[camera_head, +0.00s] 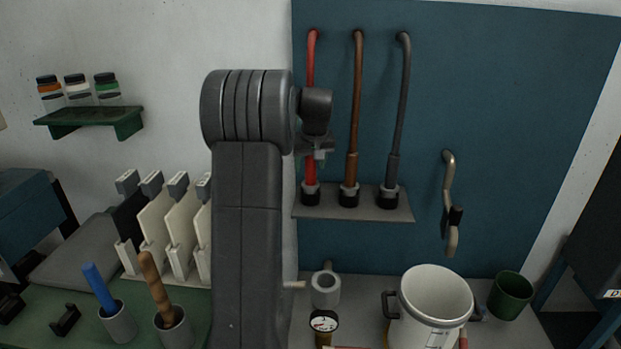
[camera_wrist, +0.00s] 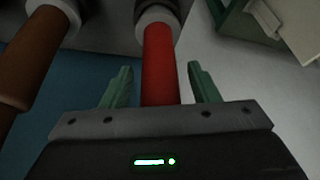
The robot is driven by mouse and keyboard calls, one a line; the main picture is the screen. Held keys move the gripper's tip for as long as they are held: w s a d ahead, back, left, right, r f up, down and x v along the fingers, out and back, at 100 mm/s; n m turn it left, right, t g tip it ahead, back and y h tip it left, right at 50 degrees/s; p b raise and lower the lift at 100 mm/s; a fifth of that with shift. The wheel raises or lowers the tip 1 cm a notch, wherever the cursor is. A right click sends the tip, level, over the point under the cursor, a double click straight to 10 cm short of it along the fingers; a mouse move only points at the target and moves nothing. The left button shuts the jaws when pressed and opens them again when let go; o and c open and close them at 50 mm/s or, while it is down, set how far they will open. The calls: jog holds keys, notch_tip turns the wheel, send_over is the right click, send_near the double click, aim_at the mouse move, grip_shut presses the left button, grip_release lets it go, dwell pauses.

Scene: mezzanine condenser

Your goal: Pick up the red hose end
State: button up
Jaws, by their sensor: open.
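The red hose end (camera_head: 310,170) stands upright in a dark socket with a grey collar on the small grey shelf (camera_head: 352,211); its hose runs up to the blue panel. In the wrist view the red hose end (camera_wrist: 161,70) lies between the two green fingers of my gripper (camera_wrist: 161,85), with a gap on each side. My gripper (camera_head: 318,152) is open around the red hose end, above its collar. My arm hides some of what is near it in the head view.
A brown hose end (camera_head: 351,168) stands close to the right of the red one, then a dark grey hose end (camera_head: 393,168). A bent metal handle (camera_head: 449,190) is on the panel. Below are a white pot (camera_head: 433,300), a gauge (camera_head: 323,322) and a green cup (camera_head: 510,295).

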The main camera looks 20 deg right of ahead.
jog(key=shift+f, duration=0.1)
jog(key=shift+c, duration=0.2)
grip_shut()
